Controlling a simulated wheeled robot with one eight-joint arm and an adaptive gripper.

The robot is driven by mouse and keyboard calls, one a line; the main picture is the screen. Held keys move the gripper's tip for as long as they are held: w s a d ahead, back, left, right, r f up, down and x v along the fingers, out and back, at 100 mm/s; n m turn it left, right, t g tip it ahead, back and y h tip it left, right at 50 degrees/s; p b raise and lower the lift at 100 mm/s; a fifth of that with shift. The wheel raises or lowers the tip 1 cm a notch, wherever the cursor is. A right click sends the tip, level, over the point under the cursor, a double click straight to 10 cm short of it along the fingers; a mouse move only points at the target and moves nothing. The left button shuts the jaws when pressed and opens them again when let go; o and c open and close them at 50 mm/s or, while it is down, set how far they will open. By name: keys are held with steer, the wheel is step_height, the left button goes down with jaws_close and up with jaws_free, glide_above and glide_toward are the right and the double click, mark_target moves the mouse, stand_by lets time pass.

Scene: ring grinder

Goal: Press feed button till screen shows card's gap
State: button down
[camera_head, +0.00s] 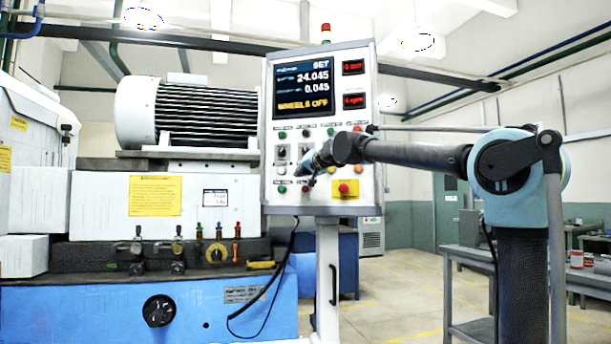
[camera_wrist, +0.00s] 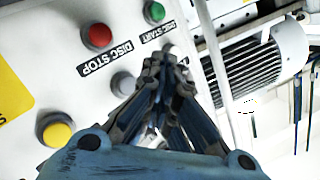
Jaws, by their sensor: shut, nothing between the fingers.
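The control panel (camera_head: 267,190) stands upright in the head view. Its screen (camera_head: 303,86) reads SET, 24.045, 0.045 and WHEELS OFF. A small white card (camera_head: 215,198) with a dark blue heading is on the machine front; its print is too small to read. My gripper (camera_head: 307,172) is shut and empty in front of the lower panel. In the wrist view its fingertips (camera_wrist: 168,62) are close to the panel, near a grey button (camera_wrist: 122,84); I cannot tell whether they touch it. I cannot identify the feed button; its label is not readable.
Nearby are a red DISC STOP button (camera_wrist: 97,37), a green DISC START button (camera_wrist: 154,12) and a yellow button (camera_wrist: 57,130). A red button (camera_head: 343,188) sits at the panel's lower right. The grinder's blue base (camera_head: 100,305) is at left.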

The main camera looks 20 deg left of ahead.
steer(key=shift+w, duration=1.95)
steer(key=shift+w, duration=0.9)
stand_by(1.0)
steer(key=shift+s, duration=0.95)
steer(key=s, duration=0.5)
stand_by(0.5)
steer(key=shift+w, duration=0.1)
stand_by(0.5)
